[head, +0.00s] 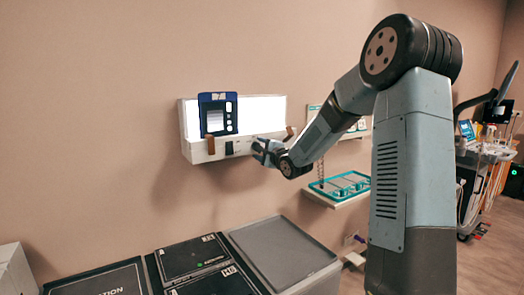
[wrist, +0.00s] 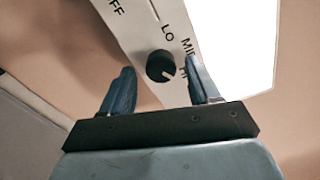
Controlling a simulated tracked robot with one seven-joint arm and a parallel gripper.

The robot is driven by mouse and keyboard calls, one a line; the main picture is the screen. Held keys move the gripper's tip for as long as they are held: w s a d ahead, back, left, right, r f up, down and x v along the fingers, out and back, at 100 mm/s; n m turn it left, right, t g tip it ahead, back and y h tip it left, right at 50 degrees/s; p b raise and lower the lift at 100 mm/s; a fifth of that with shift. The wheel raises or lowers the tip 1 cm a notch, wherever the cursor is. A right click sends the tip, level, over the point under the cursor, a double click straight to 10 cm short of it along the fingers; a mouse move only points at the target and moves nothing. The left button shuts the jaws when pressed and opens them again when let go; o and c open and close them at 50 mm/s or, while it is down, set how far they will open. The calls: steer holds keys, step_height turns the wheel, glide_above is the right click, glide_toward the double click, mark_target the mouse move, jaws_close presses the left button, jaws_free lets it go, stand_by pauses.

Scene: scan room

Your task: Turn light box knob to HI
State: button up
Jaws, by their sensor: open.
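The light box (head: 262,108) is on the wall in the head view, with a bright panel and a white lower strip. In the wrist view its black round knob (wrist: 158,64) sits on the strip. The knob's white mark points to the lower right, toward the HI label. LO and MID labels show, and the HI label is partly covered by a finger. My gripper (head: 260,152) is at the strip's right part in the head view. In the wrist view my gripper (wrist: 161,70) is open, its blue fingers either side of the knob. Contact cannot be told.
A blue-framed sheet (head: 218,114) is on the light box's left part, above a brown clip (head: 210,143). A shelf with a teal tray (head: 342,186) is to the lower right. Black cases (head: 190,256) and a grey-topped unit (head: 278,246) stand below.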

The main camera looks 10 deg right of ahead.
steer(key=v, duration=1.3)
steer(key=shift+s, duration=0.35)
steer(key=shift+d, duration=0.1)
steer(key=s+a+n+g+h, duration=0.2)
steer(key=s+n+g, duration=0.3)
steer(key=s, duration=1.2)
steer(key=s+a+n+g+h, duration=0.2)
steer(key=s+n+g, duration=0.4)
steer(key=s+n, duration=0.6)
steer(key=s+h, duration=0.1)
steer(key=s, duration=0.5)
steer(key=shift+s+r+n+g+h, duration=0.3)
steer(key=shift+r, duration=0.05)
